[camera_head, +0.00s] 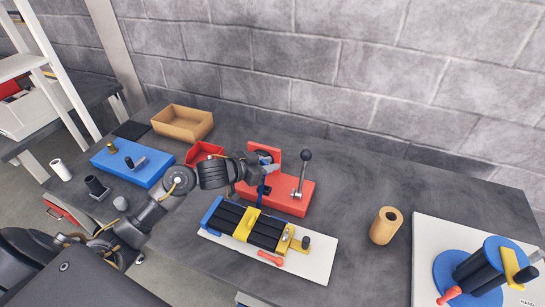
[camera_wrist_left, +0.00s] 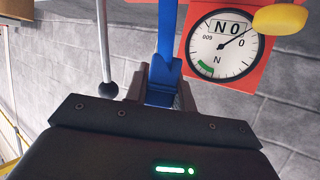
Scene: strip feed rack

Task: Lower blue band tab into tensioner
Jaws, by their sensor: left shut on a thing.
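The red tensioner (camera_head: 293,203) stands on the grey bench, with an upright red plate behind and a dark-knobbed lever (camera_head: 302,175) on its right. My left gripper (camera_head: 265,187) is over the tensioner's left part, in front of the plate. It is shut on the blue band tab (camera_wrist_left: 163,80), and blue also shows just below the gripper in the head view (camera_head: 261,198). In the wrist view the band runs up between the fingers, left of a round gauge (camera_wrist_left: 224,43) marked N. Whether the tab touches the tensioner is hidden. My right gripper is not in view.
In front lies a white board (camera_head: 318,262) with black bars and a yellow clamp (camera_head: 247,224). A tan cylinder (camera_head: 385,226) stands to the right, near a blue round reel (camera_head: 446,268). A blue block (camera_head: 150,172), a wooden tray (camera_head: 203,127) and a red bin (camera_head: 197,152) are left.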

